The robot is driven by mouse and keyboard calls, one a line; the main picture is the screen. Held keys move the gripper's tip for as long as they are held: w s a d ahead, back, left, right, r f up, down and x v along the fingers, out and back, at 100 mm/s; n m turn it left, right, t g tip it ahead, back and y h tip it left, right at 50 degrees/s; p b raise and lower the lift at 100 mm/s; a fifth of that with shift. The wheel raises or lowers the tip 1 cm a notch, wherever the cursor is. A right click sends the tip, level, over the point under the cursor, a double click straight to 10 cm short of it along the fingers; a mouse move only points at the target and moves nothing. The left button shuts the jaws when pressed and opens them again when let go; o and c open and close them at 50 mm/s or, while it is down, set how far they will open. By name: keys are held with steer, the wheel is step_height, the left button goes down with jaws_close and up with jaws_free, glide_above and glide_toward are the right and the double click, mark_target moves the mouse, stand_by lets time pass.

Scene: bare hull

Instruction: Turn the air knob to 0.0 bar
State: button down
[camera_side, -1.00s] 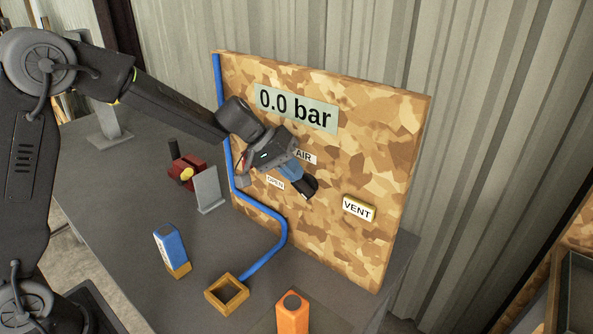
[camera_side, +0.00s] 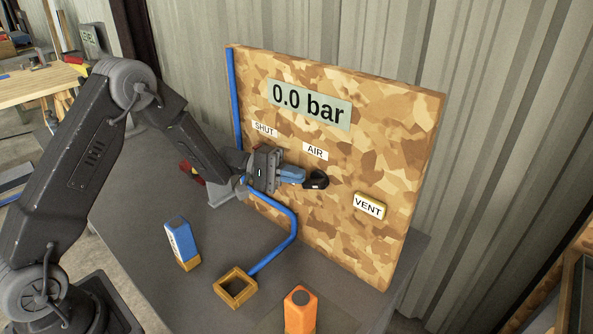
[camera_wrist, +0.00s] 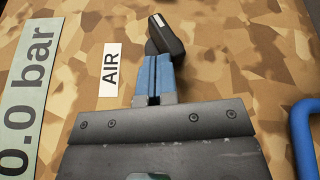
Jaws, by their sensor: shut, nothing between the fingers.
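The air knob (camera_side: 316,180) is a black handle with a white mark, on the camouflage-patterned board under the AIR label (camera_side: 315,151). The display (camera_side: 309,104) above reads 0.0 bar. My gripper (camera_side: 303,177) comes from the left, its blue fingers shut and empty, with the tips right at the knob's left side. In the wrist view, the knob (camera_wrist: 164,38) is just beyond the closed fingertips (camera_wrist: 153,70), touching or nearly so. The SHUT label (camera_side: 265,129) shows up and left of the knob; the OPEN label is hidden.
A blue pipe (camera_side: 291,228) runs down the board and over the bench to a square wooden socket (camera_side: 235,287). A blue block (camera_side: 182,244) and an orange block (camera_side: 300,310) stand on the bench.

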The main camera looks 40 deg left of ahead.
steer(key=shift+n+t+h, duration=0.3)
steer(key=shift+h, duration=0.3)
steer(key=shift+d+f, duration=0.25)
steer(key=shift+f, duration=0.45)
steer(key=shift+d+f, duration=0.3)
steer(key=shift+f, duration=0.4)
steer(key=shift+d+f, duration=0.25)
steer(key=shift+f, duration=0.45)
steer(key=shift+d+f, duration=0.15)
steer(key=shift+d, duration=0.1)
